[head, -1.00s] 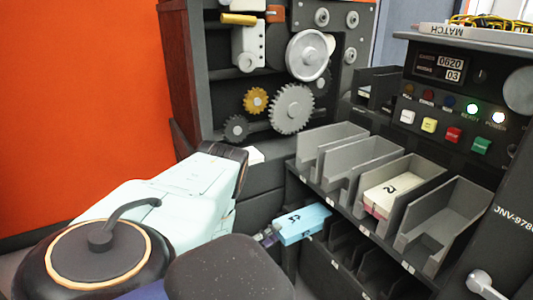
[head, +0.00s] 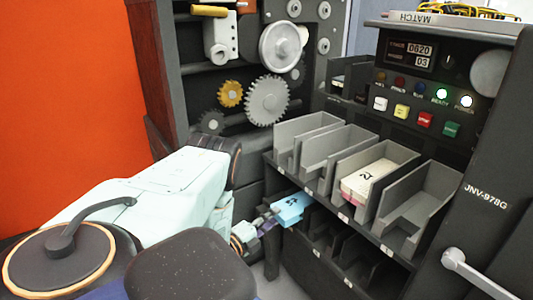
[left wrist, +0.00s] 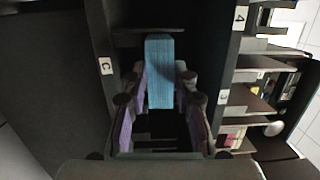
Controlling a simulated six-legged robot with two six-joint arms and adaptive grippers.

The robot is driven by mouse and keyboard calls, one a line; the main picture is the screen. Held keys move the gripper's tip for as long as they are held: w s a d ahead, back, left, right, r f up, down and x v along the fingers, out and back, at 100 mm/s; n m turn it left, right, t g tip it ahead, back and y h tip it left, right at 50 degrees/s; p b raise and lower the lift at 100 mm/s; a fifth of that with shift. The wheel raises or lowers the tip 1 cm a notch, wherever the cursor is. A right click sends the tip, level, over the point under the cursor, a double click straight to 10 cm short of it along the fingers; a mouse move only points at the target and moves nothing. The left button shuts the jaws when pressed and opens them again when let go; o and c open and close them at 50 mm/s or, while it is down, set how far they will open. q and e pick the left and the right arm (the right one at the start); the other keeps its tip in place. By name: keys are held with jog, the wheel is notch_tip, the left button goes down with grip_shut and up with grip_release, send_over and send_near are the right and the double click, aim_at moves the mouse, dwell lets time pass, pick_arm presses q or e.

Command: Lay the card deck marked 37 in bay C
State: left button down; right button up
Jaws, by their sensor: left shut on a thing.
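A light blue card deck (head: 291,208) is at the front left of the rack's lower row, just below the upper bays. Its dark mark is too small to read surely. My left gripper (head: 266,221) is shut on its near end. In the left wrist view the blue deck (left wrist: 160,72) lies between the purple fingers of my left gripper (left wrist: 160,105), pointing into a dark opening. A label C (left wrist: 106,66) is on the wall just left of that opening. I cannot tell whether the deck touches the bay floor. My right gripper is not in view.
A cream deck (head: 368,181) lies in one upper grey bay; the upper bay to its right (head: 412,215) is empty. A label 4 (left wrist: 240,15) is on the right-hand post in the wrist view. Gears (head: 267,100) stand behind. A dark panel with a handle (head: 470,268) is at right.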

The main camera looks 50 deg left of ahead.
aim_at(291, 209)
pick_arm(q)
jog(key=shift+w+d+b, duration=0.2)
jog(key=shift+w+b, duration=0.25)
jog(key=shift+w, duration=1.45)
jog(key=shift+w+d+b, duration=0.15)
jog(key=shift+w+b, duration=0.3)
jog(key=shift+w, duration=1.4)
jog(key=shift+r, duration=0.1)
jog(key=shift+f+b, duration=0.75)
jog(key=shift+f, duration=0.15)
jog(key=c, duration=1)
grip_release()
jog(key=shift+s+f, duration=0.1)
